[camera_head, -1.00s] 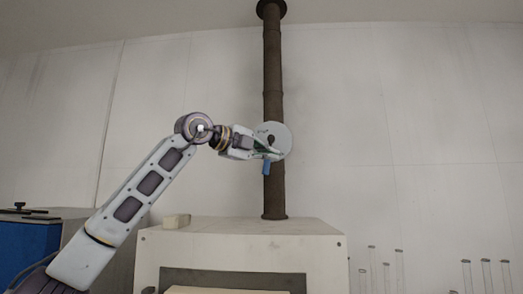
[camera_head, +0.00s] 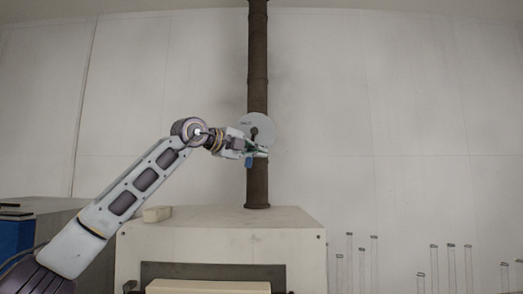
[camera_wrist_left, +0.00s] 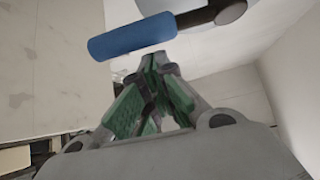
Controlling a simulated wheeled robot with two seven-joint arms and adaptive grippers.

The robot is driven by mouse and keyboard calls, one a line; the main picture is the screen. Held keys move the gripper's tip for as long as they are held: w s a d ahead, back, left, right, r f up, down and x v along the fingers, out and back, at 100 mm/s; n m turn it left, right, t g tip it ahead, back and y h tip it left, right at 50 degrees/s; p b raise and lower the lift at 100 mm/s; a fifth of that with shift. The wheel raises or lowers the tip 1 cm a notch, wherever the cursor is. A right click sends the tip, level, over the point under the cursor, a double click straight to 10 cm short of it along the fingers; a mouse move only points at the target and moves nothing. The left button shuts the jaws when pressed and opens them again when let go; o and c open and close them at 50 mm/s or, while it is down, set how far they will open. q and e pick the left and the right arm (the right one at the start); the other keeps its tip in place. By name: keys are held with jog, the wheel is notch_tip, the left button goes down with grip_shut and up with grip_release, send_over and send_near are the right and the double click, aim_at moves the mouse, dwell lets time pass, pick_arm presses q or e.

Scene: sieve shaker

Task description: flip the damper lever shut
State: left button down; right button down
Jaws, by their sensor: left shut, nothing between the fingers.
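The damper lever has a blue grip, which hangs down below the pivot in the head view (camera_head: 249,161). In the left wrist view the blue grip (camera_wrist_left: 130,39) lies across the view, just beyond my fingertips, with a dark pivot knob at its right end. A round pale dial plate (camera_head: 258,122) sits behind the lever on the dark flue pipe (camera_head: 257,80). My left gripper (camera_head: 265,152) is shut and empty, in front of the pipe and close beside the lever. I cannot tell whether it touches the grip. My right gripper is not in view.
Several clear glass tubes (camera_head: 451,268) stand at the lower right. A blue case (camera_head: 15,236) is at the left edge. The wall space beside the pipe is clear.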

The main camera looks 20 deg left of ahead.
pick_arm(q)
jog(key=shift+a, duration=0.2)
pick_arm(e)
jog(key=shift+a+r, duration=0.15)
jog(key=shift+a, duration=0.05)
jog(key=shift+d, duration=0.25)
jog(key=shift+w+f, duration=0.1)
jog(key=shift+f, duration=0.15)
